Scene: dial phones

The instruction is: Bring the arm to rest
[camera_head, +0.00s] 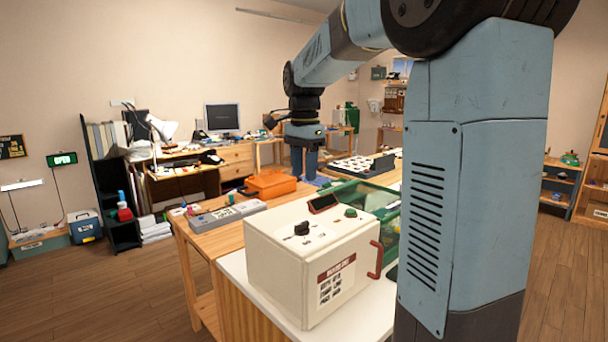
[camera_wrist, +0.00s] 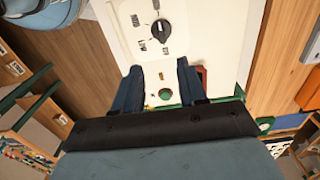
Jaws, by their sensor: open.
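My gripper (camera_head: 304,172) hangs down from my blue arm, over or beyond the workbench in the head view. In the wrist view my gripper (camera_wrist: 158,68) shows two dark blue fingers apart, with nothing between them. The top of the cream box (camera_head: 280,262) lies beneath them there, with its black knob (camera_wrist: 161,29) ahead of the fingertips and its green button (camera_wrist: 165,94) seen between the fingers. My arm's upper part crosses the right half of the head view.
The cream box has a red handle (camera_head: 376,260). A green crate (camera_head: 357,198) stands behind it. An orange case (camera_head: 270,184) and a grey device (camera_head: 227,215) lie on the wooden bench. A desk with a monitor (camera_head: 222,117) stands at the back. The floor at left is open.

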